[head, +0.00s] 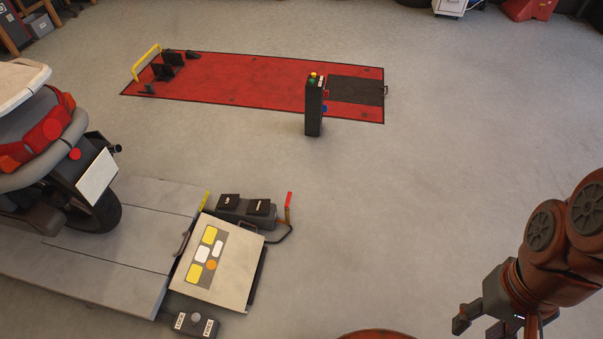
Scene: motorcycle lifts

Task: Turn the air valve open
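A small lever with a red handle (289,200) stands upright beside the near lift's pedal unit, at the middle of the head view. It appears to be the air valve; its lower fitting is brownish, with a dark hose curving below it. My gripper (482,324) is at the bottom right, well apart from the lever and nearer the camera. Its lower part is cut off by the picture's edge, so I cannot tell whether its fingers are open or shut. No held object shows.
Two black pedals (245,207) and a light ramp plate (218,262) adjoin the lever. A LOCK/FREE knob box (195,320) sits at the ramp's near side. A motorcycle (55,150) stands on the grey lift (110,265). Farther back are a red lift (250,82) and a black control post (313,108). Floor right of the lever is clear.

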